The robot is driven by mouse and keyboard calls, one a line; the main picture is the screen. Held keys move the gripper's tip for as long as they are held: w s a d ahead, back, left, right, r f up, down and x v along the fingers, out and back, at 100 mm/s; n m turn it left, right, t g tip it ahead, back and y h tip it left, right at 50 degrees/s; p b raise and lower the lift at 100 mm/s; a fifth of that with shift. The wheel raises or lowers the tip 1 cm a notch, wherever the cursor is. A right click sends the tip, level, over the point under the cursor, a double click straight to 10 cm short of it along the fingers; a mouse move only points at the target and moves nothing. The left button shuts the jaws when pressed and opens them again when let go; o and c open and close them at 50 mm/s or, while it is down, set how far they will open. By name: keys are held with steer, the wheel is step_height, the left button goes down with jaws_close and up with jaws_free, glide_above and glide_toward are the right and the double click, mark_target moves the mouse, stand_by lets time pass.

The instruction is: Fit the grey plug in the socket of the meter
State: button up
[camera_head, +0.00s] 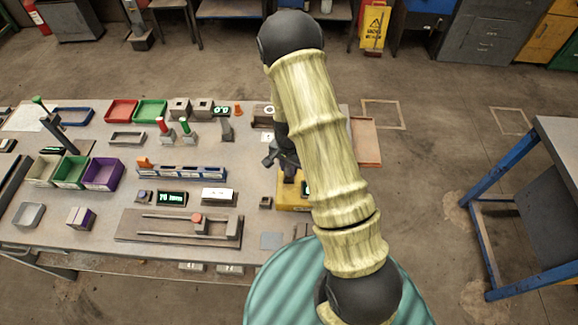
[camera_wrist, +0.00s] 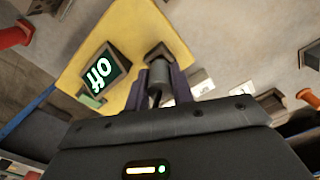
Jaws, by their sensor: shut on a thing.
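The yellow meter (camera_head: 290,194) stands near the right part of the workbench, partly covered by my arm in the head view. In the wrist view the meter (camera_wrist: 125,40) fills the upper middle, and its dark display (camera_wrist: 103,68) reads "Off". My gripper (camera_wrist: 160,88) is shut on the grey plug (camera_wrist: 160,75), a short cylinder between the two dark fingers. The plug is right at the dark socket block (camera_wrist: 158,50) on the meter. I cannot tell how deep it sits. In the head view my gripper (camera_head: 287,172) is just above the meter, and the plug is not clear.
The workbench (camera_head: 100,225) holds several trays and fixtures left of the meter. A slide rig (camera_head: 180,227) lies at the front, and a small display box (camera_head: 172,198) stands behind it. A small dark block (camera_head: 265,202) sits just left of the meter.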

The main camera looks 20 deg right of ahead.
steer(key=shift+f+b, duration=0.55)
steer(key=shift+f, duration=0.2)
steer(key=o, duration=1.1)
steer(key=shift+c, duration=0.2)
steer(key=shift+r, duration=0.15)
step_height(320, 180, up, 17)
steer(key=b, duration=0.2)
steer(key=shift+b, duration=0.4)
steer(key=shift+r, duration=0.15)
steer(key=s+r+n+t, duration=0.2)
steer(key=s+n, duration=0.7)
steer(key=s, duration=0.5)
steer(key=shift+s+r+t, duration=0.15)
steer(key=shift+r+t, duration=0.15)
steer(key=shift+r, duration=0.55)
